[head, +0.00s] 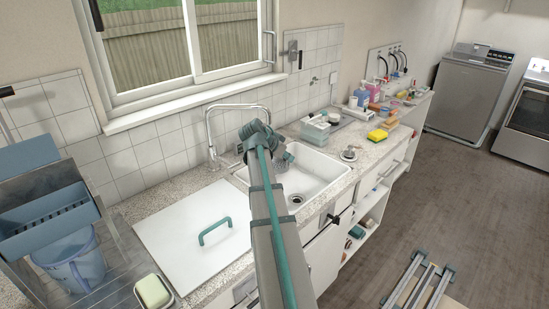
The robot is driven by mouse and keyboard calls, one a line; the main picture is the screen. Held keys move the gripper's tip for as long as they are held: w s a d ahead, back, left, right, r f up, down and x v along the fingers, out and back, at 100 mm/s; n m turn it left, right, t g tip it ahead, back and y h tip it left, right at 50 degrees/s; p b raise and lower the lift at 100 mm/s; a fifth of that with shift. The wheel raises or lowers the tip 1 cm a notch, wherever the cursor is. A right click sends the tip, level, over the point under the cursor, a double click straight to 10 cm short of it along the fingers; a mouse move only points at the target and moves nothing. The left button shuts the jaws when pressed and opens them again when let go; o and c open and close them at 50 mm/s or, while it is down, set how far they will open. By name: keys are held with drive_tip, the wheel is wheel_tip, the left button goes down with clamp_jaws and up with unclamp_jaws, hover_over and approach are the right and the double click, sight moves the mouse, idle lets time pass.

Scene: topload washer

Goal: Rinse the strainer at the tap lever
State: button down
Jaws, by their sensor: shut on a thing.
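My arm reaches over the white sink (325,172), and my gripper (284,158) is at its far left part, above the basin. The gripper is shut on a small grey thing, taken to be the strainer; the wrist and fingers hide most of it and its outline is unclear. The chrome tap (210,130) arches behind the sink, to the left of my gripper and apart from it. Its lever is not clearly seen. No water stream is visible. The dark drain (296,199) shows in the basin floor.
A white board (185,247) with a teal handle covers the counter left of the sink. A small round metal item (349,153) lies on the right rim area. A dish rack is at far left.

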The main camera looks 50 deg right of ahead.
drive_tip(key=shift+r, duration=0.1)
idle(0.3)
drive_tip(key=s+a+r+p, duration=0.2)
drive_tip(key=s+a+r, duration=0.1)
drive_tip(key=s+r, duration=0.1)
idle(0.5)
drive_tip(key=shift+f, duration=0.1)
idle(0.5)
